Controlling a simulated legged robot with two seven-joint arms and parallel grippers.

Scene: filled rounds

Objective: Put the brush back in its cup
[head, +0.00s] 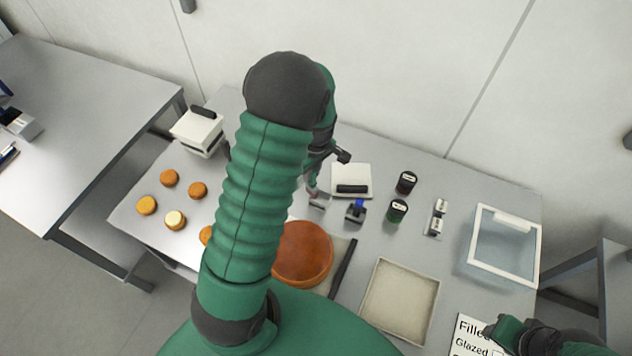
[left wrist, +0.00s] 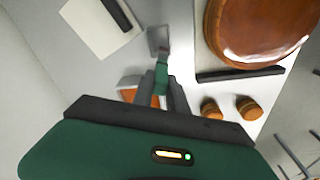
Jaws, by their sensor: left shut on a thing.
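My left gripper (left wrist: 163,88) is shut on a slim green handle, which I take to be the brush (left wrist: 161,76). The brush has a reddish band near its far end. That end meets or overlaps a small grey, see-through square piece (left wrist: 158,40), perhaps the cup; I cannot tell whether it is inside or above it. In the head view, the left gripper (head: 318,178) points down over a small pinkish-grey piece (head: 318,199), and my arm hides much around it. My right gripper (head: 500,332) is at the lower right; its jaws are unclear.
A brown round dish (head: 302,253) and a black bar (head: 343,268) lie close by. A white pad (head: 351,174), a blue-topped dark block (head: 356,211) and dark jars (head: 397,210) stand right. A beige tray (head: 400,300) and clear bin (head: 503,248) are farther right. Orange rounds (head: 169,178) lie left.

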